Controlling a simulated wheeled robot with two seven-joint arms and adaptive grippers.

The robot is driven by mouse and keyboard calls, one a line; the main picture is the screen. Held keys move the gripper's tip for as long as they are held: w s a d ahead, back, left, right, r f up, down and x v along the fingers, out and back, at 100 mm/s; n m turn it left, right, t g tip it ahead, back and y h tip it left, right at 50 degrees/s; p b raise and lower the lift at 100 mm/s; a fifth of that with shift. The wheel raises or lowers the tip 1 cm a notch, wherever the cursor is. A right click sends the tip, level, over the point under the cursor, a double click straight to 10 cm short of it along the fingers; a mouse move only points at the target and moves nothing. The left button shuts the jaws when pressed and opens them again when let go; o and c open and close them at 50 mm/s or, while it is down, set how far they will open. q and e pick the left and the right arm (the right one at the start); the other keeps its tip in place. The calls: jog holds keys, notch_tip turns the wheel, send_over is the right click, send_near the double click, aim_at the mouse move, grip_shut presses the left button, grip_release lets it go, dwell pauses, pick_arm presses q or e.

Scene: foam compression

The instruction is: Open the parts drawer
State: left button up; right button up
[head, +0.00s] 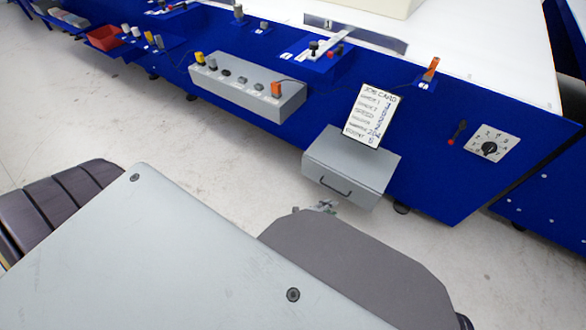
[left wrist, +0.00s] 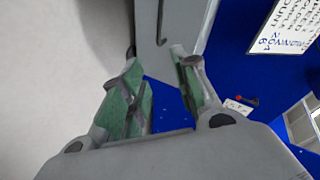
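The parts drawer (head: 352,162) is a grey box on the front of the blue bench, below the job card. Its front has a dark bar handle (head: 334,187); I see no gap around the front. My left gripper (head: 322,207) is small in the head view, just below and in front of the handle, partly hidden by my own arm. In the left wrist view the left gripper (left wrist: 158,62) has its two green-padded fingers apart with nothing between them. The drawer's grey front (left wrist: 152,52) and its handle (left wrist: 161,25) lie beyond the fingertips, apart from them. My right gripper is not in view.
The job card (head: 370,114) leans above the drawer. A rotary dial (head: 489,145) and a small lever (head: 458,133) are to its right. A grey control box (head: 247,88) with several buttons is to its left. The floor (head: 220,150) in front of the bench is clear.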

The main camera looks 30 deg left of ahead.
pick_arm(q)
jog(key=s+a+r+n+g+y+p, duration=0.1)
jog(key=s+a+r+n+g, duration=0.2)
jog(key=s+r+n, duration=0.3)
jog(key=s+a+r+n+g+y+p, duration=0.1)
jog(key=s+a+r+n+g, duration=0.3)
jog(key=s, duration=0.4)
jog(key=shift+a+r+n+g+y, duration=0.15)
jog(key=shift+r+n+g+y, duration=0.25)
jog(key=shift+r+n+g, duration=0.7)
dwell(0.9)
jog(key=shift+r, duration=0.25)
jog(key=shift+r, duration=0.15)
